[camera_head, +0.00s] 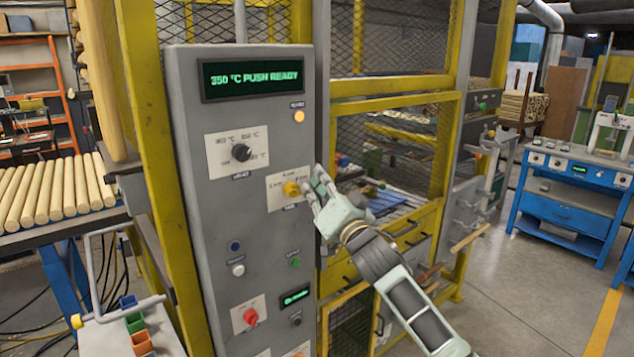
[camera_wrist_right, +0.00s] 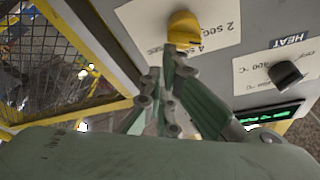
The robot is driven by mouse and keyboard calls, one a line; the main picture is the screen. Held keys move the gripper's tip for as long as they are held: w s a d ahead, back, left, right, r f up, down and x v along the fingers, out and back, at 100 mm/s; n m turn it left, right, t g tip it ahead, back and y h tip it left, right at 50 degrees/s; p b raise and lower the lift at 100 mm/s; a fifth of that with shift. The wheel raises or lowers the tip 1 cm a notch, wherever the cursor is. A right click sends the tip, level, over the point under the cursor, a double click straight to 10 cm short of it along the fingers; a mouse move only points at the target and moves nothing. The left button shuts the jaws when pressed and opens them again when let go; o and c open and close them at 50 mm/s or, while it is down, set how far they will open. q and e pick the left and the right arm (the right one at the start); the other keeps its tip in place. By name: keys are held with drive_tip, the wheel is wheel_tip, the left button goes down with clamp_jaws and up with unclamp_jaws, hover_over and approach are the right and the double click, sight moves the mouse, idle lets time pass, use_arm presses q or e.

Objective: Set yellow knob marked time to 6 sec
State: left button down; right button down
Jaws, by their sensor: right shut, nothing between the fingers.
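The yellow knob (camera_head: 291,189) sits on a white label on the grey control panel (camera_head: 215,240). It also shows at the top of the right wrist view (camera_wrist_right: 184,28), where the label beside it reads "2 sec" and "4 sec". The knob's exact pointer direction is too small to tell. My right gripper (camera_head: 314,187) is shut and empty, its fingertips just right of the knob. In the right wrist view its fingertips (camera_wrist_right: 168,62) are close to the knob; I cannot tell whether they touch. My left gripper is not in view.
A black heat knob (camera_head: 241,152) sits above the yellow knob, under a display (camera_head: 252,78) reading "350 °C PUSH READY". A red knob (camera_head: 250,316) and small buttons are lower down. A yellow mesh cage (camera_head: 395,85) stands right of the panel, wooden rods (camera_head: 55,188) left.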

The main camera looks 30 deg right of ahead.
use_arm(q)
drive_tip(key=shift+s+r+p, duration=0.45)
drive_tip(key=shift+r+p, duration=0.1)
drive_tip(key=shift+p, duration=0.05)
use_arm(e)
drive_tip(key=shift+d+f+m+g+h, duration=0.15)
drive_tip(key=shift+m+h, duration=0.15)
drive_tip(key=shift+m, duration=0.35)
drive_tip(key=shift+f+m+g+h, duration=0.15)
drive_tip(key=shift+m+h, duration=0.15)
drive_tip(key=shift+m, duration=0.35)
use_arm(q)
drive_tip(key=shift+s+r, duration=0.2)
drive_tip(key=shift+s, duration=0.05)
use_arm(e)
drive_tip(key=shift+f+m, duration=0.1)
drive_tip(key=shift+m, duration=0.3)
